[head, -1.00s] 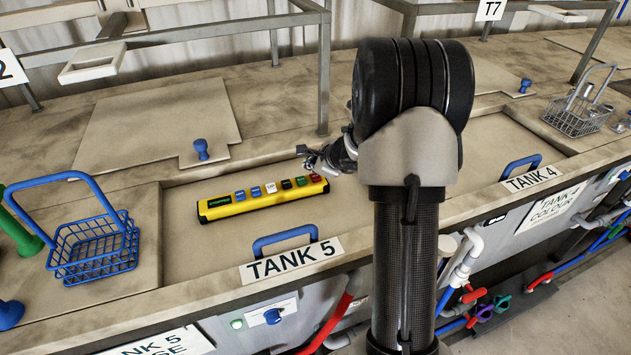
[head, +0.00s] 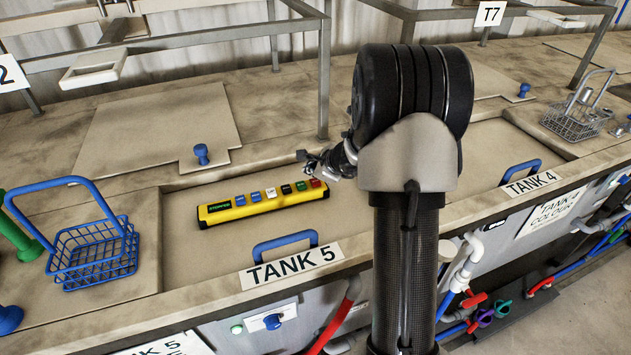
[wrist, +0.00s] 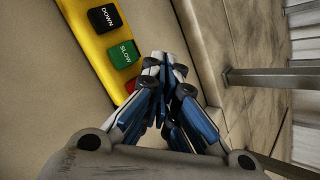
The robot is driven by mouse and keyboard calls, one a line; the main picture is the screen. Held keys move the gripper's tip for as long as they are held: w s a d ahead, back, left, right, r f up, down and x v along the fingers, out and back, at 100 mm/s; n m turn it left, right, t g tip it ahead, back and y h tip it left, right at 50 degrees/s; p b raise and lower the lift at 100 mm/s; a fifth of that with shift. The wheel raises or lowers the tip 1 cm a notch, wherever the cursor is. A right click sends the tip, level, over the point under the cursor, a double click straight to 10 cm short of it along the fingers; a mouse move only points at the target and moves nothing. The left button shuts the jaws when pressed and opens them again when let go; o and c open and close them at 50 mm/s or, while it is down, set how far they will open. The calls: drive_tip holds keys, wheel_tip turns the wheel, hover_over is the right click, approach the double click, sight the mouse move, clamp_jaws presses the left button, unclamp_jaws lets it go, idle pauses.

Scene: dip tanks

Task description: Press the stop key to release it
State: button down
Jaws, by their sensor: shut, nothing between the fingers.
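A yellow control box (head: 262,208) lies on the tank 5 cover, with a row of coloured keys along its top. The red key (head: 315,183) is at its right end; its label is not readable. In the wrist view the red key (wrist: 130,87) is partly hidden behind my fingers, beside the green SLOW key (wrist: 122,53) and black DOWN key (wrist: 103,18). My gripper (wrist: 165,62) is shut and empty. In the head view my gripper (head: 308,166) is just behind the red key, close to it. I cannot tell whether it touches.
A blue wire basket (head: 95,255) stands on the left, and a grey wire basket (head: 575,120) on the far right. A blue handle (head: 285,243) sits in front of the control box. A metal frame post (head: 324,85) rises behind my gripper.

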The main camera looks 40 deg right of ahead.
sight(313, 183)
drive_tip(key=shift+f, duration=0.2)
drive_tip(key=shift+f+b, duration=0.3)
drive_tip(key=shift+b, duration=0.35)
drive_tip(key=shift+f+b, duration=0.45)
drive_tip(key=shift+b, duration=0.15)
idle(0.6)
drive_tip(key=shift+r, duration=0.1)
drive_tip(key=shift+r+p, duration=0.7)
drive_tip(key=shift+r, duration=0.15)
drive_tip(key=shift+r, duration=0.1)
wheel_tip(313, 183, up, 5)
drive_tip(key=p, duration=0.4)
